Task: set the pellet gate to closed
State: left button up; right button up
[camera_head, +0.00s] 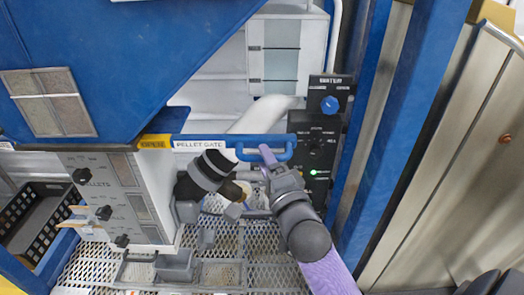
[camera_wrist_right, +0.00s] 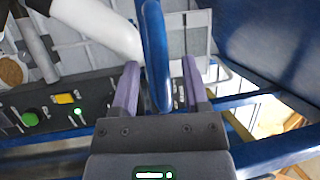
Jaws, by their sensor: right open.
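The pellet gate handle (camera_head: 264,141) is a blue loop at the end of a blue bar, right of the white PELLET GATE label (camera_head: 199,144). My right gripper (camera_head: 268,156) comes up to it from below in the head view, with its purple fingers at the loop. In the right wrist view, the blue handle (camera_wrist_right: 155,60) stands between the two spread fingers (camera_wrist_right: 160,80). The gripper is open around it, and a gap shows on the right side. I cannot make out my left gripper.
A black WATER panel (camera_head: 322,140) with a blue knob and a green light stands close right of my gripper. A blue post (camera_head: 392,110) rises beyond it. A white box with black knobs (camera_head: 118,195) and a black crate (camera_head: 38,220) are at left. Metal mesh (camera_head: 220,245) lies below.

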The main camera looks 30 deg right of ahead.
jog(key=shift+w+r, duration=0.15)
jog(key=shift+w, duration=0.35)
grip_shut()
dwell(1.1)
